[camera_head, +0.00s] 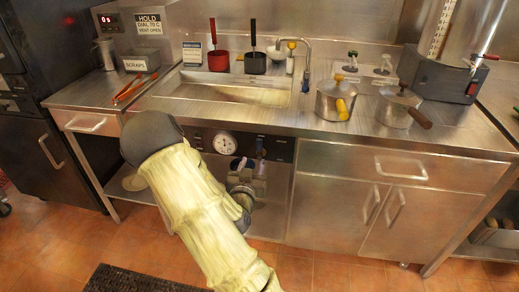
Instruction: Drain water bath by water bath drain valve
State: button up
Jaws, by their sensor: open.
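The water bath (227,91) is a rectangular basin set into the steel counter, with pale liquid or a pale bottom showing. Below it, a dark front panel (281,149) carries a round dial gauge (225,143). A small blue-handled valve (260,143) is on that panel, right of the gauge; I take it to be the drain valve. My gripper (248,165) is just below it, fingers pointing up towards the panel, open and seemingly empty. My pale-sleeved arm hides part of the space under the bath. I cannot tell whether the fingers touch the valve.
Lidded pots (336,102) are on the counter to the right. Tongs (133,89) lie left of the bath. Closed cabinet doors (385,215) are right of the panel. A black mat (135,280) lies on the floor.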

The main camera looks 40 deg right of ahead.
aim_at(259, 143)
jog(key=x, duration=1.2)
grip_shut()
